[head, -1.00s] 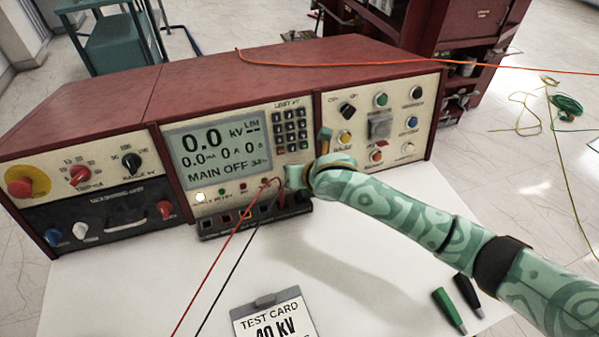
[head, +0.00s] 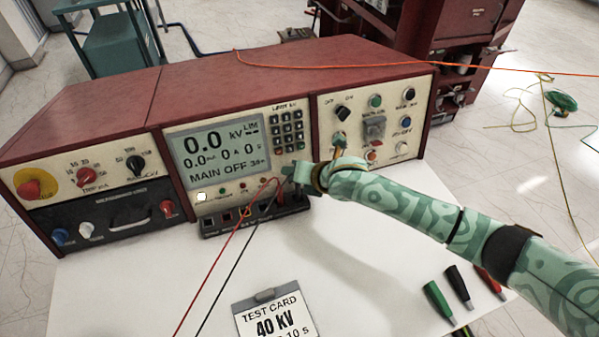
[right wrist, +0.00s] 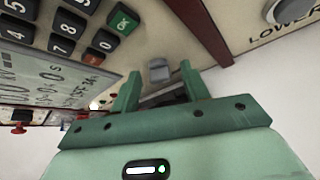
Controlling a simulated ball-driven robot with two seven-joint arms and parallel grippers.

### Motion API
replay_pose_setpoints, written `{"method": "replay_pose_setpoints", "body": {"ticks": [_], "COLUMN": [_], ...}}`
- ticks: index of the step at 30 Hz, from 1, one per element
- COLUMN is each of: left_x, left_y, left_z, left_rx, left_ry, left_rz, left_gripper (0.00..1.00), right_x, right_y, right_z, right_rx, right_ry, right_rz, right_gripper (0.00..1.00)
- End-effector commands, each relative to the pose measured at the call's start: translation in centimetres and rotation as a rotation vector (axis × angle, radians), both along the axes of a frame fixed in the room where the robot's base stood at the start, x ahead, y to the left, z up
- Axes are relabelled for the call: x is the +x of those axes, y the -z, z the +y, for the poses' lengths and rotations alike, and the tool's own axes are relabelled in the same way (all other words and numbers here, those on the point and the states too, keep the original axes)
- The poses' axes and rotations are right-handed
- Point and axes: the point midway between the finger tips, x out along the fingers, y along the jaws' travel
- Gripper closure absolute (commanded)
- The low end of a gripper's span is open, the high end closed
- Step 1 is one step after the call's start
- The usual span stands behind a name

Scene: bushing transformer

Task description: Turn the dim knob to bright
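A small grey knob (right wrist: 159,70) shows in the right wrist view, on the cream panel below the keypad's green OK key. No DIM or BRIGHT lettering is readable beside it. My right gripper (right wrist: 158,78) is open, with one green finger on each side of the knob in the picture. I cannot tell whether either finger touches it. In the head view my right gripper (head: 316,162) is at the lower right of the display panel and hides the knob. My left gripper is not in view.
The red console (head: 250,75) has a display (head: 222,150) reading MAIN OFF and a keypad (head: 288,130). Red and black leads hang from the sockets below. A test card (head: 275,312) and several coloured plugs (head: 458,285) lie on the white tabletop (head: 380,290).

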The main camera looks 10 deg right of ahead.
Motion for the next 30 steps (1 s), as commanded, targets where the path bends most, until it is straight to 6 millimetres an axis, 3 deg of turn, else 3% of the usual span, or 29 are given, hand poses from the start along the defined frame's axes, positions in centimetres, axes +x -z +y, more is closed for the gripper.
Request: {"method": "replay_pose_setpoints", "body": {"ticks": [8,15,21,30], "left_x": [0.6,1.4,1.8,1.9], "left_y": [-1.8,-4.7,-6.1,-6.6], "left_z": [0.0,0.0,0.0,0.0], "left_rx": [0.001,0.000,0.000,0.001], "left_ry": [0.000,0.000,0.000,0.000], "left_rz": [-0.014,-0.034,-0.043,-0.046], "left_gripper": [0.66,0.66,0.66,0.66], "right_x": [-1.9,-6.3,-9.3,-10.8], "right_y": [-2.4,-6.7,-9.2,-10.3], "right_z": [-1.3,-3.9,-5.7,-6.6], "right_rx": [-0.003,-0.002,-0.001,0.000], "right_ry": [-0.001,-0.001,0.000,0.000], "right_rz": [-0.003,-0.004,-0.001,0.000], "right_gripper": [0.55,0.55,0.55,0.55]}}
